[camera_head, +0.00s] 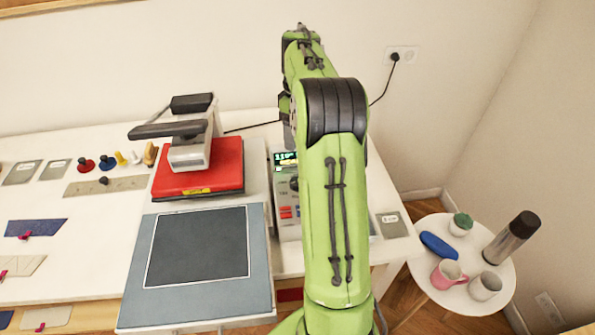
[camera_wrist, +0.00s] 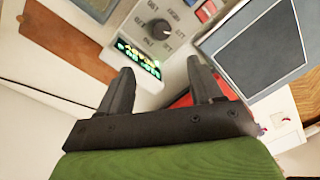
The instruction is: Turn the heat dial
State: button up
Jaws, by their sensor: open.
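The heat dial (camera_wrist: 159,29) is a dark round knob on a pale control panel (camera_wrist: 180,58), with printed labels around it, in the wrist view. A lit green display (camera_wrist: 140,55) sits beside it. My gripper (camera_wrist: 160,78) is open and empty, its two dark fingers pointing toward the panel, with the dial ahead of the gap between them and apart from both. In the head view the control box (camera_head: 287,222) stands right of the heat press, its display partly showing.
The heat press has a red upper plate (camera_head: 200,170) and a grey-blue bed (camera_head: 205,298) left of the box. A round side table (camera_head: 440,298) with mugs and a flask stands at the right.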

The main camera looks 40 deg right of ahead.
aim_at(295, 180)
jog(key=f+b, duration=0.1)
jog(key=f, duration=0.4)
jog(key=f+b, duration=0.1)
jog(key=f, duration=0.4)
jog(key=a+f, duration=0.1)
jog(key=f, duration=0.4)
jog(key=shift+s+a+b, duration=0.1)
jog(key=shift+s+b, duration=0.05)
jog(key=shift+b, duration=0.25)
jog(key=shift+r, duration=0.1)
jog(key=c, duration=1.1)
